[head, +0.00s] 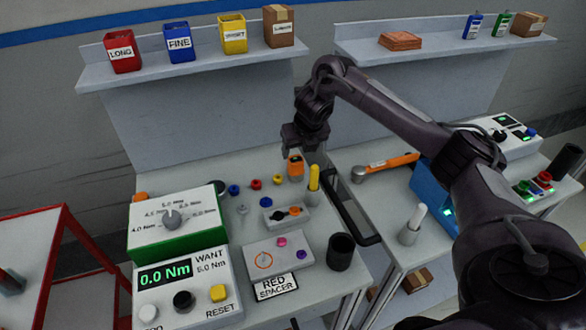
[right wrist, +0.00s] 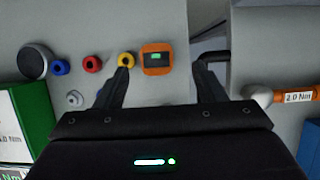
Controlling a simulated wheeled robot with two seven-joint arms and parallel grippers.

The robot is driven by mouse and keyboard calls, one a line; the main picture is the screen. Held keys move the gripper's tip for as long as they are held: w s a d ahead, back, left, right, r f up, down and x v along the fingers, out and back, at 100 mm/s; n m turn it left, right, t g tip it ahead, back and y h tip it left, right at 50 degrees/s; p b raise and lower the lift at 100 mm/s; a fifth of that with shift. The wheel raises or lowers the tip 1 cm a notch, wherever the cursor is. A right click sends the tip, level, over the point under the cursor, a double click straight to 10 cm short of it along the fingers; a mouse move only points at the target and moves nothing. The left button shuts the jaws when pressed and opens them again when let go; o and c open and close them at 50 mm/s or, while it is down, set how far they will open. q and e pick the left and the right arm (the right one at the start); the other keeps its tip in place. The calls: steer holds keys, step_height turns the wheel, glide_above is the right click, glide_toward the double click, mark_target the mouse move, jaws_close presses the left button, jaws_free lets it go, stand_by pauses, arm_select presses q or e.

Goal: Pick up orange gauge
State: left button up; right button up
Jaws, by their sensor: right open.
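The orange gauge (head: 295,168) stands near the back edge of the table in the head view, a small orange block with a dark display. In the right wrist view the orange gauge (right wrist: 157,58) shows a small green-lit screen and lies ahead of the fingers, between their lines. My right gripper (head: 303,150) is just above and behind the gauge in the head view. In the right wrist view the right gripper (right wrist: 168,77) is open, with nothing between its fingers; its left finger overlaps the yellow ring. My left gripper is not in view.
Blue, red and yellow (right wrist: 126,60) rings sit left of the gauge. A yellow-topped post (head: 314,178) stands close to its right. A torque wrench (head: 385,167) lies on the right-hand table. The green-fronted torque box (head: 172,225) is at the left.

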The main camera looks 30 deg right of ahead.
mark_target(296, 160)
steer(key=shift+x, duration=0.8)
steer(key=p+x, duration=0.1)
steer(key=x, duration=0.4)
steer(key=shift+s+a+f+p, duration=0.15)
steer(key=shift+a+p, duration=0.1)
steer(key=shift+p, duration=0.15)
steer(key=c, duration=1.1)
